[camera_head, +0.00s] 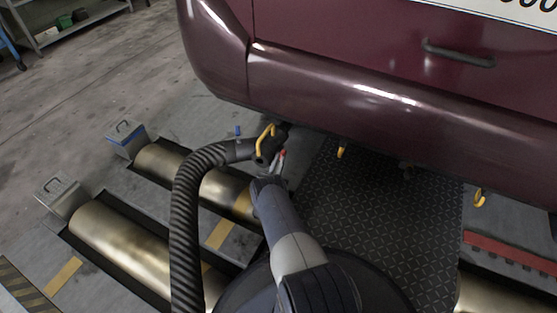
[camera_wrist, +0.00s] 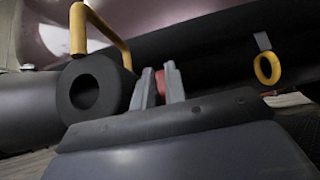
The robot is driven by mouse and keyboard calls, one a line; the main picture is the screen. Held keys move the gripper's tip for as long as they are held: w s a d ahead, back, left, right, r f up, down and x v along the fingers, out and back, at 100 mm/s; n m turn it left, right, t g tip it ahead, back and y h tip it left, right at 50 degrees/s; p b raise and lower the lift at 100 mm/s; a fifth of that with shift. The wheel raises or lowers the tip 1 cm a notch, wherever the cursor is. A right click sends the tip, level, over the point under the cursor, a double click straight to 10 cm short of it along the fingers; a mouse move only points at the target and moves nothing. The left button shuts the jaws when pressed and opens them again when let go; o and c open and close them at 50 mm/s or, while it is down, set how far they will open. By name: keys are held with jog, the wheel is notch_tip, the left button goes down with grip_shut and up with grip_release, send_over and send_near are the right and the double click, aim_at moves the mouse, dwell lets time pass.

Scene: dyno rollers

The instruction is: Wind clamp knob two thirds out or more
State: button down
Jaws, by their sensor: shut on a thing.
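The clamp knob is a small red piece (camera_head: 282,153) under the car's rear bumper, at the end of the black exhaust hose. It also shows in the wrist view (camera_wrist: 160,80), between the two grey fingers. My gripper (camera_head: 277,160) is shut on the red knob; in the wrist view its fingertips (camera_wrist: 157,80) stand on either side of it, hiding part of it. A black hose nozzle (camera_head: 265,155) with a yellow handle (camera_head: 265,138) is just left of the knob. In the wrist view the nozzle's round open end (camera_wrist: 90,92) faces me. How far the knob is wound cannot be seen.
The ribbed black hose (camera_head: 187,215) hangs left of my arm. The maroon car (camera_head: 370,90) overhangs above, with yellow tow hooks (camera_head: 341,149) (camera_head: 479,198) below its bumper. Brass rollers (camera_head: 140,245) lie in the floor at left. A dark tread plate (camera_head: 370,200) lies right of my arm.

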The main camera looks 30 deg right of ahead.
jog(key=shift+d+r, duration=0.15)
jog(key=c, duration=1.7)
grip_release()
jog(key=shift+g, duration=0.4)
